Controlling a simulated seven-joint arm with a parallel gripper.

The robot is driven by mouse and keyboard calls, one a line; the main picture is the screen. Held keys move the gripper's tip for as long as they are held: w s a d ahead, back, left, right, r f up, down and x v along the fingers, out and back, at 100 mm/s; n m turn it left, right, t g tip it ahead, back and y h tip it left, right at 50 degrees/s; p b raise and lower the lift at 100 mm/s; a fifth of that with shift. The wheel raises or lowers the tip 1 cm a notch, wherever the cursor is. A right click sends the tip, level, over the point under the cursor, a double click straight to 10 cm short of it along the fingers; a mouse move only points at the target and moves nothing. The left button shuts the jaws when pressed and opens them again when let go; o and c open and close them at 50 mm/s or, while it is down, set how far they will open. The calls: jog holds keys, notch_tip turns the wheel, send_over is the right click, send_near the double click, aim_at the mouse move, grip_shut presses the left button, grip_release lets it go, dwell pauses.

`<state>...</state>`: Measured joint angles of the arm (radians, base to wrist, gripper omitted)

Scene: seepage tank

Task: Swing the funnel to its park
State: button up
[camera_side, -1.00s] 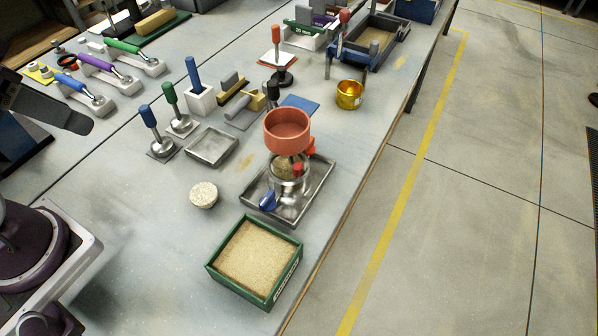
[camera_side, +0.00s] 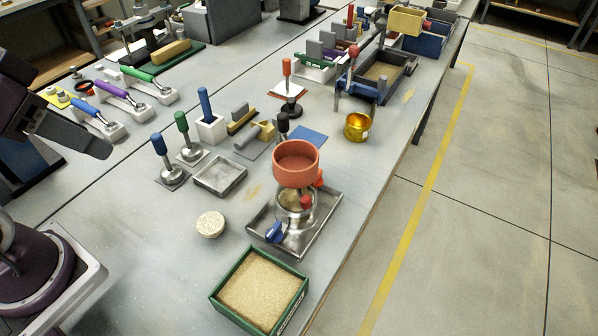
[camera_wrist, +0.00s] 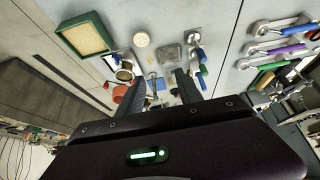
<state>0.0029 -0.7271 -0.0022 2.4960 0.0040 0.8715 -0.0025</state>
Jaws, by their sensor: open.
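The funnel (camera_side: 296,163) is a wide orange-red cup. It sits above a clear cylinder (camera_side: 294,203) that stands in a shallow metal tray (camera_side: 262,214). Red and blue knobs show around the cylinder. In the wrist view the funnel (camera_wrist: 119,93) shows left of my fingers, partly cut off by the left one. My gripper (camera_wrist: 168,80) is open and empty, its two dark fingers spread above the bench, apart from the funnel. The side view shows only a dark part of my arm at the left edge; the fingertips are not visible there. I cannot tell where the park is.
A green box of sand (camera_side: 258,290) stands in front of the tray. A round pale disc (camera_side: 210,224) and an empty metal tray (camera_side: 219,174) lie to its left. Blue and green-handled tampers stand further left. A gold cup (camera_side: 357,126) stands behind, near the bench edge.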

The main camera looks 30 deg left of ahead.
jog(key=w+d+m, duration=0.1)
jog(key=w+d, duration=0.1)
jog(key=w, duration=0.8)
jog(key=m+t+h, duration=0.2)
jog(key=t, duration=0.1)
send_near(281, 116)
jog(key=x, duration=0.4)
jog(key=shift+w+f, duration=0.15)
jog(key=x, duration=0.6)
jog(key=shift+w+d+f, duration=0.1)
jog(key=shift+w+f, duration=0.05)
jog(key=shift+c, duration=0.2)
grip_shut()
